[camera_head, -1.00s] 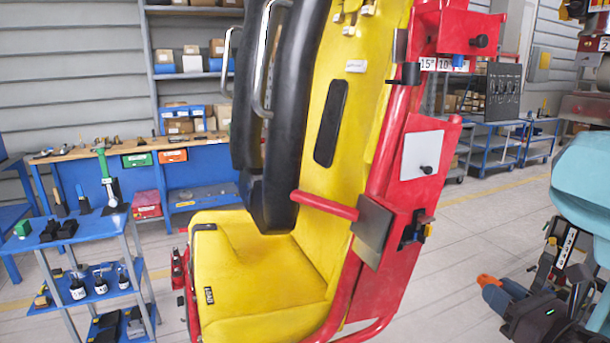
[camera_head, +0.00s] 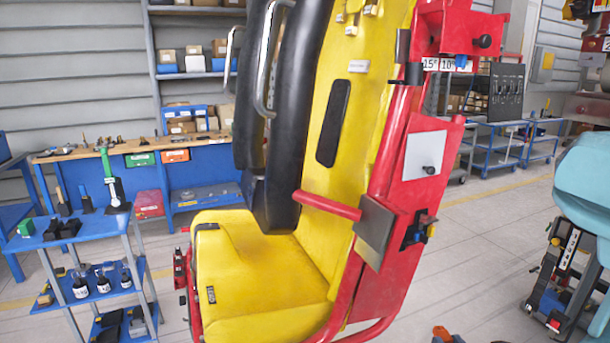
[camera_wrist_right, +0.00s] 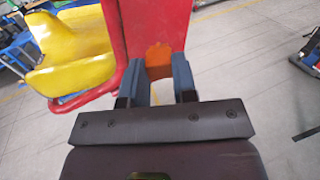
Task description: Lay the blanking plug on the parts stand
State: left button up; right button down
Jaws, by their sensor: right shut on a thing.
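My right gripper (camera_wrist_right: 160,76) is shut on an orange piece (camera_wrist_right: 158,57), which I take to be the blanking plug. The plug sticks out beyond the two blue-grey fingers. In the head view only the orange plug (camera_head: 441,332) and a bit of the gripper (camera_head: 452,339) show at the bottom edge, right of the red and yellow seat. A blue shelved stand (camera_head: 95,229) at the left carries small black parts and a green box; I cannot tell for sure whether it is the parts stand. My left gripper is not in view.
The coaster seat (camera_head: 262,262), with its red frame (camera_head: 392,252) and black restraint, fills the middle between my right gripper and the blue stand. A blue workbench (camera_head: 200,180) is behind. The floor (camera_head: 490,240) right of the seat is clear.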

jog(key=shift+h, duration=0.3)
jog(key=a, duration=0.5)
jog(key=shift+w+a+r, duration=0.2)
jog(key=shift+w+r, duration=0.05)
jog(key=shift+r, duration=0.15)
